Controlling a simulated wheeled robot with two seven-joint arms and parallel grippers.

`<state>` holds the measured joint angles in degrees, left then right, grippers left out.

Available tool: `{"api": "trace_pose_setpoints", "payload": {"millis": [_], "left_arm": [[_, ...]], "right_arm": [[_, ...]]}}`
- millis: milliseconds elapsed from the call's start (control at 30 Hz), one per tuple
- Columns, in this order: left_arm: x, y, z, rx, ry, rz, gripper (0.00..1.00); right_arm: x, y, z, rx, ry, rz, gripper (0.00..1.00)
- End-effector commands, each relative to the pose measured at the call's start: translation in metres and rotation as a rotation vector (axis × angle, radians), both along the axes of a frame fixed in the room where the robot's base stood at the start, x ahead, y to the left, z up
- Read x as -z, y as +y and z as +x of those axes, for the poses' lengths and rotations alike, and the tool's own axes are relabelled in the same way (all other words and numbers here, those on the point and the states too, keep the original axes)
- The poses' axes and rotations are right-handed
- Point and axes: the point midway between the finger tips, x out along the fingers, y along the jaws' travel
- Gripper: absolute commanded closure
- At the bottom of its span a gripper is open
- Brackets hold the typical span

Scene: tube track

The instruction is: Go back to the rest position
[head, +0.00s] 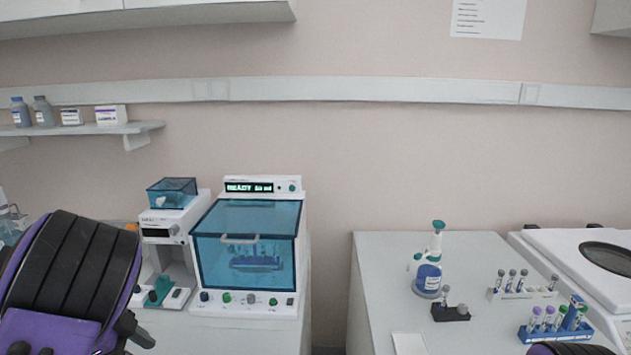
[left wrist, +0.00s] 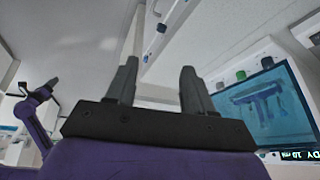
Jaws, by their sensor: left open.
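My left arm comes in at the lower left of the head view, and its gripper (head: 134,330) shows only in small part past the dark, ribbed arm link. In the left wrist view my left gripper (left wrist: 158,80) has its two dark fingers well apart, with nothing between them. It is apart from the bench devices. Only a dark and purple piece of my right arm (head: 570,348) shows at the bottom right edge of the head view. I cannot make out my right gripper.
A blue-windowed device (head: 245,262) with a lit display stands right of my left arm, beside a smaller white device (head: 165,225). The right bench holds a teal-topped bottle (head: 429,278), a white tube rack (head: 522,294) and a blue tube rack (head: 552,334). A gap separates the benches.

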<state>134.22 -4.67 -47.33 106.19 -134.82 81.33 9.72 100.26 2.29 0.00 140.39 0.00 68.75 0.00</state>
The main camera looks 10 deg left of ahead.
Motion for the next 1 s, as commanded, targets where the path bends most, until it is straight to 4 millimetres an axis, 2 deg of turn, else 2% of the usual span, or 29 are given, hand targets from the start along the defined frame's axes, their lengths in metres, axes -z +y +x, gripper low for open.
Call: {"api": "trace_pose_setpoints", "payload": {"millis": [267, 433, 567, 667, 767, 800, 867, 900, 967, 1000], "left_arm": [[0.002, -0.018, 0.029, -0.136, -0.159, -0.090, 0.48], [0.019, -0.035, 0.050, -0.298, -0.276, -0.191, 0.48], [0.052, -0.048, 0.059, -0.495, -0.352, -0.282, 0.48], [0.100, -0.057, 0.054, -0.735, -0.385, -0.348, 0.48], [0.167, -0.061, 0.023, -1.040, -0.371, -0.364, 0.48], [0.197, -0.063, 0.002, -1.168, -0.350, -0.348, 0.48], [0.238, -0.066, -0.035, -1.345, -0.306, -0.306, 0.48], [0.262, -0.069, -0.062, -1.447, -0.271, -0.266, 0.48], [0.295, -0.076, -0.105, -1.580, -0.212, -0.199, 0.48], [0.313, -0.082, -0.132, -1.652, -0.172, -0.152, 0.48]], "right_arm": [[0.000, 0.000, 0.000, 0.000, -0.001, 0.000, 0.62], [0.006, 0.000, 0.000, 0.000, 0.000, 0.000, 0.62], [0.017, 0.000, 0.000, 0.000, 0.000, 0.000, 0.62], [0.031, 0.000, 0.000, 0.000, 0.000, 0.000, 0.62], [0.051, 0.000, 0.001, 0.000, 0.000, 0.000, 0.62], [0.059, 0.000, 0.001, 0.000, 0.000, 0.000, 0.62], [0.071, 0.000, 0.001, 0.000, 0.000, 0.000, 0.62], [0.078, 0.000, 0.001, 0.000, 0.000, 0.000, 0.62], [0.089, 0.000, 0.001, 0.000, 0.000, 0.000, 0.62], [0.096, 0.000, 0.001, 0.000, 0.000, 0.000, 0.62]]}}
